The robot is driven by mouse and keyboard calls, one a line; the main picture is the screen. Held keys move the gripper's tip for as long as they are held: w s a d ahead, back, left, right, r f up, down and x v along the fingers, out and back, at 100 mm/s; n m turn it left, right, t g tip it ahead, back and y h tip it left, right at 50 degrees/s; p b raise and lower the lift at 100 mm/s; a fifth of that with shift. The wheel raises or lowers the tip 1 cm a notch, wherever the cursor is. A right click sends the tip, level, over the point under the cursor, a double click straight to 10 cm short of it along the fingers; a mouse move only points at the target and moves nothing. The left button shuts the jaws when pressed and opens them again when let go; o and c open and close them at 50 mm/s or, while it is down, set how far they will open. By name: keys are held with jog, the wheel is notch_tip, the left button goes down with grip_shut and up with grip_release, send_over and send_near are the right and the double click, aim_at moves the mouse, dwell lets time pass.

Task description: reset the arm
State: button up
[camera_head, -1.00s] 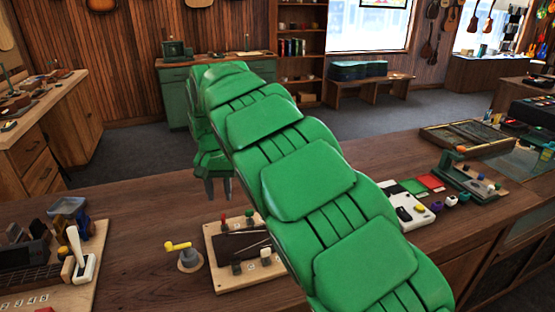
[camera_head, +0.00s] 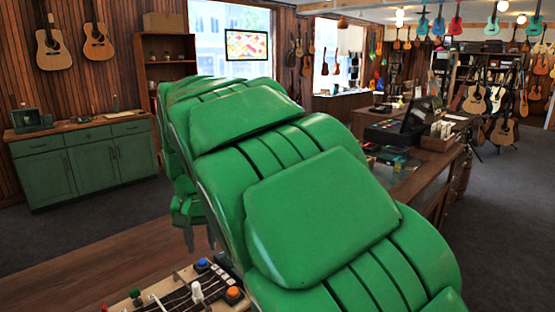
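My green padded arm fills the middle of the head view, rising from the bottom right toward the upper left and bending down at its far end. My gripper (camera_head: 200,238) hangs below that bend, over the wooden counter (camera_head: 75,270). Its two grey fingertips show apart with nothing visible between them; the upper part of the gripper is hidden by the arm. A wooden board with coloured knobs (camera_head: 180,291) lies on the counter just below the gripper, partly cut off by the frame and the arm.
A green cabinet (camera_head: 85,170) stands at the back left, with grey floor before it. A bookshelf (camera_head: 165,60) is behind the arm. A cash register (camera_head: 405,122) stands on the counter at right. Guitars (camera_head: 500,131) stand farther right, beyond open floor (camera_head: 490,220).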

jog(key=s+d+m, duration=0.1)
jog(key=s+d, duration=0.3)
jog(key=d, duration=0.3)
jog(key=s+d+r, duration=0.1)
jog(key=s+d, duration=0.2)
jog(key=d, duration=0.4)
jog(key=s+d+m, duration=0.1)
jog(key=s+d, duration=0.3)
jog(key=d, duration=0.3)
jog(key=s+d+f+g, duration=0.1)
jog(key=s+d+f, duration=0.3)
jog(key=s, duration=0.6)
jog(key=s+d+f+g, duration=0.1)
jog(key=s+d+f, duration=0.4)
jog(key=s, duration=0.5)
jog(key=shift+d+f, duration=0.3)
jog(key=shift+d, duration=0.55)
